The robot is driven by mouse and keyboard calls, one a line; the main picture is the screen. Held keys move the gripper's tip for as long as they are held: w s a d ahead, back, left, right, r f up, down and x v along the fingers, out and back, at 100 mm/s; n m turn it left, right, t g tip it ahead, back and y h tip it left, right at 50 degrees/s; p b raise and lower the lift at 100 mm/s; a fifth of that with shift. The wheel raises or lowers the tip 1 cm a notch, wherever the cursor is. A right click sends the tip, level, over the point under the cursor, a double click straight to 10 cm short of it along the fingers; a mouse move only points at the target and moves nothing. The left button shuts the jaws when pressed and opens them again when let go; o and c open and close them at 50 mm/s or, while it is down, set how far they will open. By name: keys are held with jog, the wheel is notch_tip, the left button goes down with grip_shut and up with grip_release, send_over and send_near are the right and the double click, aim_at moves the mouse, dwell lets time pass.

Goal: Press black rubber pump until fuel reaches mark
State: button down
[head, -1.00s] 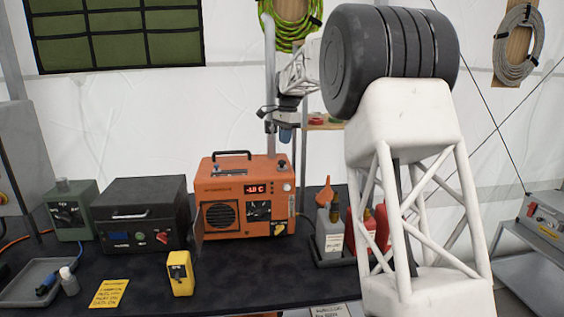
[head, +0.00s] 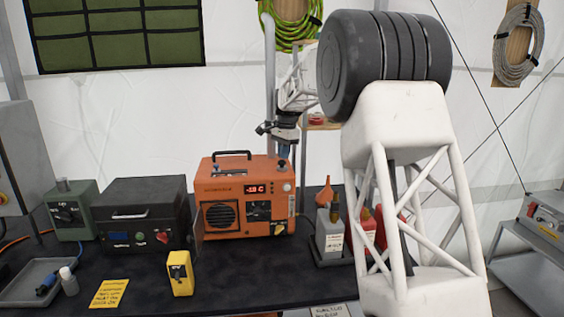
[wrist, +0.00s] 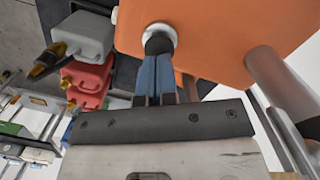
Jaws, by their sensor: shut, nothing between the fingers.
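The orange heater (head: 210,190) stands on the dark bench, with a red display reading that looks like -18 C. A small pale round fitting (head: 287,187) sits at its top right corner. In the wrist view the white collar (wrist: 170,30) is on the orange top, and dark material shows inside it; I cannot separate the black rubber pump from my dark fingertips. My gripper (head: 284,152) is shut and empty, pointing down above that corner. In the wrist view its blue fingers (wrist: 159,50) line up with the collar; contact is unclear. No fuel level or mark is readable.
A grey vertical pipe (head: 270,90) rises close beside my gripper. Right of the heater, a tray holds a grey can (head: 329,235) and red cans (head: 369,235). A black case (head: 140,215) and a yellow device (head: 180,272) stand left. Bare bench lies in front.

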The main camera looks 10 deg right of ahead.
jog(key=shift+f, duration=0.15)
jog(key=shift+f, duration=0.8)
jog(key=shift+w+d+r, duration=0.25)
jog(key=shift+w+d, duration=0.15)
jog(key=shift+d, duration=0.25)
jog(key=shift+w+d+r, duration=0.2)
jog(key=shift+w+d, duration=0.2)
jog(key=shift+d, duration=0.25)
jog(key=shift+r, duration=0.2)
notch_tip(320, 180, up, 8)
jog(key=shift+w+d+f, duration=0.2)
jog(key=shift+d+f, duration=0.05)
jog(key=shift+d, duration=0.1)
jog(key=shift+s+a, duration=0.4)
jog(key=shift+a, duration=0.3)
jog(key=shift+s+a, duration=0.4)
jog(key=shift+a, duration=0.25)
